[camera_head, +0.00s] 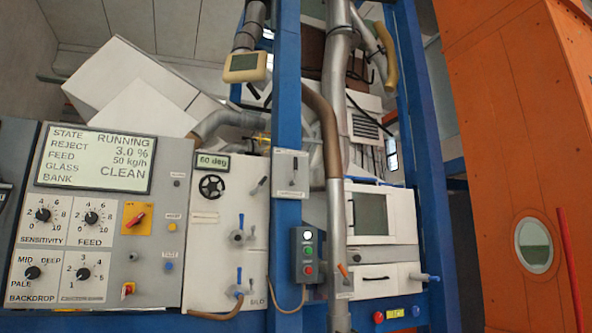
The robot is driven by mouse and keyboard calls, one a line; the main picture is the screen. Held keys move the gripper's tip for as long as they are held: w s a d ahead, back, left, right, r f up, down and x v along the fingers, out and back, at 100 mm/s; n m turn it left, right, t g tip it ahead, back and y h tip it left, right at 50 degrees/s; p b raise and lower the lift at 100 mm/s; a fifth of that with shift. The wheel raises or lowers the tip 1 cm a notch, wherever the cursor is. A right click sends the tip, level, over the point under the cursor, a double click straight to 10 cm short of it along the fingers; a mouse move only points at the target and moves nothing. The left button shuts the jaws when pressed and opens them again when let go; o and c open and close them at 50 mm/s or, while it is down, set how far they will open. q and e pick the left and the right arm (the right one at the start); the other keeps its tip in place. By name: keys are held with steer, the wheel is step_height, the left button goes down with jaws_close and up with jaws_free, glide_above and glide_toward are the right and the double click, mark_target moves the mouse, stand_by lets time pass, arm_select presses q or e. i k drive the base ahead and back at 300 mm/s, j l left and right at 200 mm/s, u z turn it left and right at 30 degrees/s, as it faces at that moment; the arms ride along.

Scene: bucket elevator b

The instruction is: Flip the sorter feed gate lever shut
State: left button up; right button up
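I cannot read which lever is labelled as the sorter feed gate. A small lever on a white plate (291,174) sits on the blue upright post and stands about vertical. An orange-handled lever (343,271) is at the lower part of the grey pipe, tilted up to the left. Two blue-handled valves (241,222) and (239,279) are on the white panel, handles roughly upright. A small dark lever (258,186) beside the handwheel tilts up to the right. Neither gripper is in view.
A control panel (118,160) with a display reading RUNNING, 3.0 % and CLEAN is at left. A black handwheel (211,187) and a push-button box (307,255) are near the centre.

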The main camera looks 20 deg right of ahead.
mark_target(294, 181)
steer(key=i+l+z, duration=0.25)
steer(key=i+z, duration=0.15)
steer(key=i, duration=0.3)
steer(key=i+z, duration=0.35)
steer(key=i, duration=0.35)
steer(key=i+j+z, duration=0.15)
steer(key=i+z, duration=0.25)
steer(key=i, duration=0.3)
